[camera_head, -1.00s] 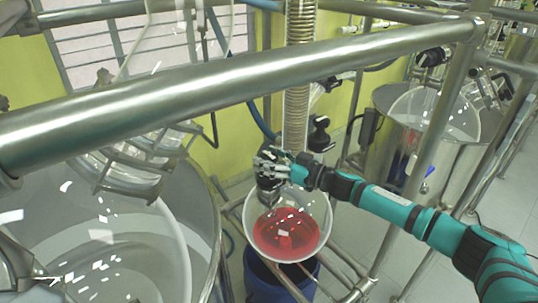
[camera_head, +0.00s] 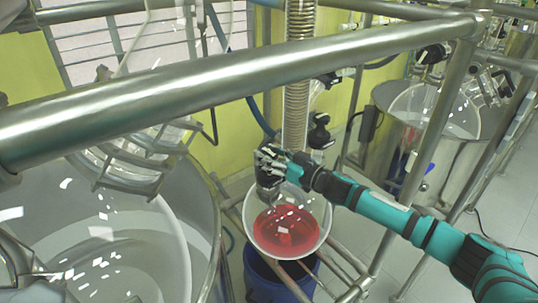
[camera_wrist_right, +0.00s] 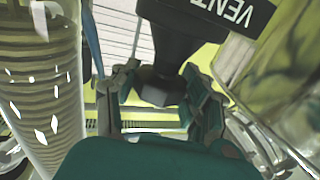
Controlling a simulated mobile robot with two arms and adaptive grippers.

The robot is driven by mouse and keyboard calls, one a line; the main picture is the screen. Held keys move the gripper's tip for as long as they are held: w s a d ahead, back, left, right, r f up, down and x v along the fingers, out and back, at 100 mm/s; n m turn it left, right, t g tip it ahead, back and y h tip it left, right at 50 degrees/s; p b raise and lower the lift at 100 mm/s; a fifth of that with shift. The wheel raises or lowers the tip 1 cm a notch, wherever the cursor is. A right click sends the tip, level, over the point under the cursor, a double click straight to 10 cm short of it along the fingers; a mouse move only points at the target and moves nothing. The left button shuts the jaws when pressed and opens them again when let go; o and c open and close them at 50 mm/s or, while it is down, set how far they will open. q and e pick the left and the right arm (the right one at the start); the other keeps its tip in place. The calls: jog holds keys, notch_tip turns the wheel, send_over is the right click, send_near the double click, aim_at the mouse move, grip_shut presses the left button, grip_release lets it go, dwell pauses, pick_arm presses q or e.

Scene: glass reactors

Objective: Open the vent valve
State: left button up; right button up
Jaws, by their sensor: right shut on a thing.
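The vent valve shows in the right wrist view as a black body with a dark knob (camera_wrist_right: 163,86) at its lower end. A black label with white letters reading VENT (camera_wrist_right: 236,14) is beside it. My right gripper (camera_head: 268,166) is at the valve above the round glass vessel with red liquid (camera_head: 287,230). In the right wrist view its two fingers stand on either side of the knob, shut on it. In the head view the hand hides most of the valve. My left gripper is not in view.
A thick steel rail (camera_head: 215,85) crosses in front of the arm's workspace. A ribbed glass column (camera_head: 297,75) rises just behind my right gripper. A large glass reactor (camera_head: 120,245) fills the lower left. Another steel vessel (camera_head: 450,150) stands at the right.

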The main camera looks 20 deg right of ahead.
jog(key=n+g+y, duration=0.1)
jog(key=y, duration=0.1)
jog(key=n+g+y, duration=0.1)
jog(key=n+g, duration=0.1)
jog(key=shift+w+d+r+y, duration=0.1)
jog(key=shift+w+y, duration=0.05)
jog(key=shift+y, duration=0.25)
jog(key=n+g+y+b, duration=0.1)
jog(key=g+b, duration=0.1)
jog(key=n+g+y+b, duration=0.1)
jog(key=shift+f+n+g+b, duration=0.3)
jog(key=shift+n+g+b, duration=0.1)
jog(key=n+g+y+b, duration=0.1)
jog(key=g+b, duration=0.1)
jog(key=b, duration=0.1)
jog(key=shift+n, duration=0.3)
jog(key=shift+r+g+b, duration=0.15)
jog(key=shift+g+b, duration=0.25)
jog(key=shift+g, duration=0.1)
jog(key=o, duration=1)
jog(key=shift+c, duration=0.2)
